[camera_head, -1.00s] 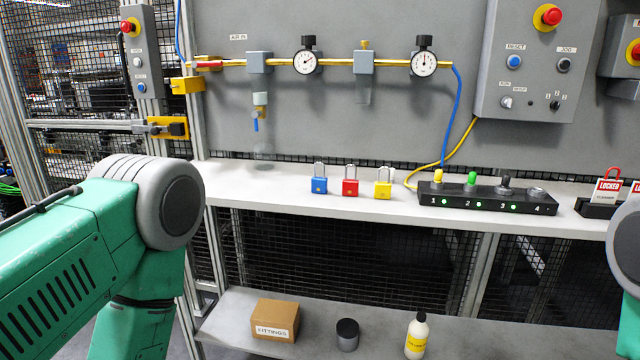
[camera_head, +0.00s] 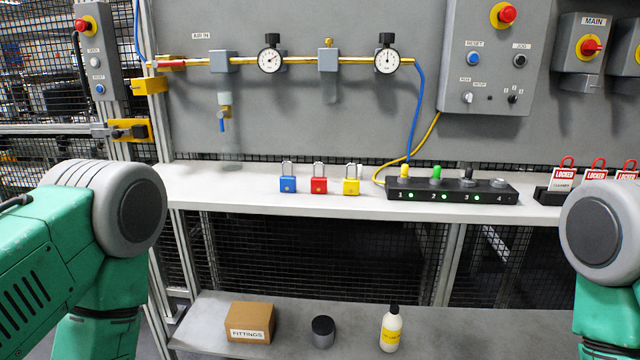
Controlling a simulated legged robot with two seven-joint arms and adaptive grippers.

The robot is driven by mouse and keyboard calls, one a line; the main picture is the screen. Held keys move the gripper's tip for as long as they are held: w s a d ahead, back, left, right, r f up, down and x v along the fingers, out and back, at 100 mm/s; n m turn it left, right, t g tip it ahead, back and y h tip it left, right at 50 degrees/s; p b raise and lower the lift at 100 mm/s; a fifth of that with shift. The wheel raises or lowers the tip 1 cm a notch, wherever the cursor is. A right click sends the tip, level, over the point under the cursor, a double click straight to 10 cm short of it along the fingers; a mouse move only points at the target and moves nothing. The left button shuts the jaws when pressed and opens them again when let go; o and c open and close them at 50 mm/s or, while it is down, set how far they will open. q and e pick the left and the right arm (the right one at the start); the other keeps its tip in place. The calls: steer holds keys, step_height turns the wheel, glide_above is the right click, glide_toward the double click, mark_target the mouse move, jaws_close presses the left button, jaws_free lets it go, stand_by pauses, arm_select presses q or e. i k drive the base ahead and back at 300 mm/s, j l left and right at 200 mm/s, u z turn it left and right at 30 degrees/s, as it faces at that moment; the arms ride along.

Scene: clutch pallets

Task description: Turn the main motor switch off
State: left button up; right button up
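The main motor switch is a grey box labelled MAIN with a red rotary handle on a yellow plate (camera_head: 590,46). It is mounted on the grey wall panel at the upper right, and its handle points roughly sideways. My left arm's green and grey links show at the lower left, and my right arm's links show at the lower right, below the switch. Neither gripper is in the picture.
A control box (camera_head: 492,60) with a red emergency stop hangs left of the switch. The white shelf (camera_head: 235,190) carries blue, red and yellow padlocks (camera_head: 319,184), a numbered black strip (camera_head: 452,192) and red LOCKED tags (camera_head: 564,177). The lower shelf (camera_head: 275,310) holds a FITTINGS box (camera_head: 249,322).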

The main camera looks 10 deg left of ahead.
mark_target(588, 48)
steer(key=l+z, duration=0.45)
steer(key=z, duration=0.2)
steer(key=i+l+z, duration=0.15)
steer(key=z, duration=0.2)
